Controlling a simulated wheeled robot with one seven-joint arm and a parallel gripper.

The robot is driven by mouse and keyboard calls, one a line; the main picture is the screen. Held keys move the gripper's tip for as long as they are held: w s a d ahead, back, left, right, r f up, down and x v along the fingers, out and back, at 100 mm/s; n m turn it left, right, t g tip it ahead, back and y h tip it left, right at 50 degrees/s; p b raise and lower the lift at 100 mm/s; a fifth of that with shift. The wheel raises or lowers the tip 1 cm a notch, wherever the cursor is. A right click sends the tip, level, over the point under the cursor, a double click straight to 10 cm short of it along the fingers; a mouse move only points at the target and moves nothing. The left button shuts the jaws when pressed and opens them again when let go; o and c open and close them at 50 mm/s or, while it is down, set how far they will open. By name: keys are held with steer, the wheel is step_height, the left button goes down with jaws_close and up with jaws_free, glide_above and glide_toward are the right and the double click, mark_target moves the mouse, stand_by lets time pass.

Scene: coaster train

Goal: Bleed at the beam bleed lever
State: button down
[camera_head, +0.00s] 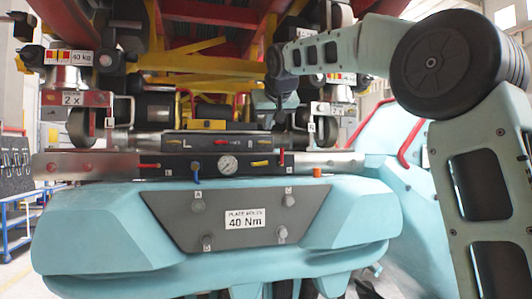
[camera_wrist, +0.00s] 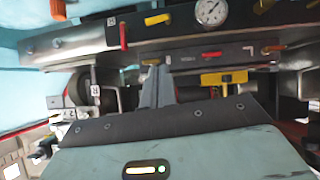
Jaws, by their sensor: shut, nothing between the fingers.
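A dark beam (camera_head: 180,171) with a round gauge (camera_head: 228,165) runs across the machine's front. It carries a yellow lever (camera_head: 260,163), an upright red lever (camera_head: 281,157) and a red lever (camera_head: 148,166) lying flat at left. No readable label tells me which is the bleed lever. In the wrist view, turned over, the gauge (camera_wrist: 212,12), the yellow lever (camera_wrist: 157,19) and the upright red lever (camera_wrist: 123,35) lie beyond my gripper (camera_wrist: 157,72). Its fingers are shut, empty and apparently apart from these levers. In the head view my gripper's fingertips cannot be made out.
A block with a small red lever (camera_head: 221,142) and a yellow part (camera_head: 213,126) sits behind the beam. Wheels (camera_head: 82,126) and brackets crowd both sides. A teal housing with a grey "40 Nm" panel (camera_head: 170,207) stands in front. Blue rails (camera_head: 18,222) are at far left.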

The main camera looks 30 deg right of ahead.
steer(key=p, duration=0.3)
glide_above(265, 162)
steer(key=s+a, duration=0.2)
steer(key=s, duration=0.1)
step_height(265, 162, down, 5)
steer(key=f, duration=0.2)
steer(key=w+f, duration=0.1)
steer(key=shift+d, duration=0.3)
steer(key=shift+w+d+f, duration=0.1)
steer(key=shift+w+f, duration=0.05)
steer(key=shift+f, duration=0.5)
steer(key=shift+d+f+b, duration=0.15)
steer(key=shift+f+b, duration=0.5)
steer(key=shift+f, duration=0.05)
steer(key=shift+d, duration=0.1)
steer(key=shift+f, duration=0.1)
